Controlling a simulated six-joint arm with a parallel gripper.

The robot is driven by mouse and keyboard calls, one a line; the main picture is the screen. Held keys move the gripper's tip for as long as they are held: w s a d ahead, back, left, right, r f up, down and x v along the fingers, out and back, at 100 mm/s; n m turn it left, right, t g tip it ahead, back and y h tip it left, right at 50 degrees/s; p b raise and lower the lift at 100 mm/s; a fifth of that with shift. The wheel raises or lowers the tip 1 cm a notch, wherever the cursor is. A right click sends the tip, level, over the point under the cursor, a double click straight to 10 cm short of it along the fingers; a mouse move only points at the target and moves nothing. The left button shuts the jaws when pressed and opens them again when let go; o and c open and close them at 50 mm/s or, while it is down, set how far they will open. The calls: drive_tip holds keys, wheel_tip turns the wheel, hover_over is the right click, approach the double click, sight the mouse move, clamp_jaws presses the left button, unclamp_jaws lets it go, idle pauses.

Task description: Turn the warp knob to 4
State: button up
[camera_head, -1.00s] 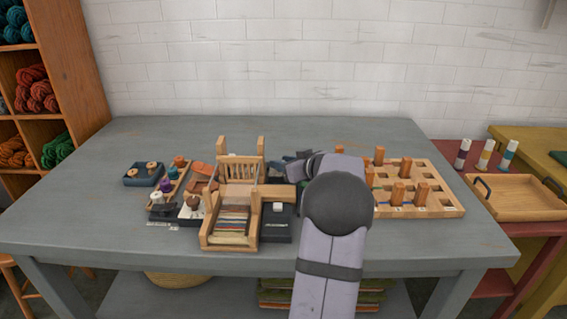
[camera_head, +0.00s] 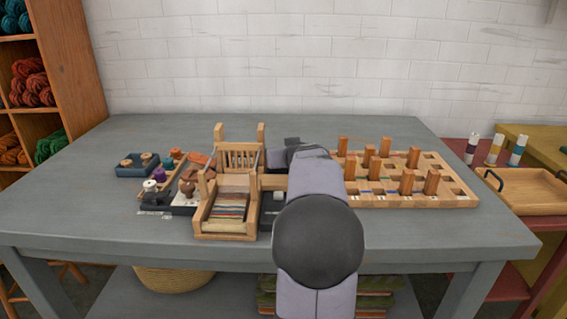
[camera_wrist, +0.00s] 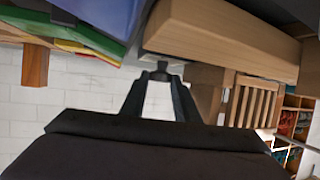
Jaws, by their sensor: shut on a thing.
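The wooden loom (camera_head: 228,190) stands at the middle of the table, with striped cloth in its front frame. In the wrist view its wooden beam (camera_wrist: 225,40) and comb (camera_wrist: 255,103) are close by on the right. My gripper (camera_wrist: 160,78) is shut on a small dark piece beside the loom's beam, which looks like the warp knob (camera_wrist: 165,64). Only a little of this piece shows between the fingertips, and no number or pointer can be read. In the head view my arm hides the fingertips and the knob.
A wooden pegboard (camera_head: 455,201) with upright pegs is right of my arm. Left of the loom are a blue tray (camera_head: 133,171), spools and a wooden knob (camera_head: 187,188) on a white plate.

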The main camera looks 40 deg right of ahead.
drive_tip(key=shift+m+h, duration=0.3)
drive_tip(key=shift+h, duration=0.1)
drive_tip(key=o, duration=0.8)
drive_tip(key=shift+v, duration=3.7)
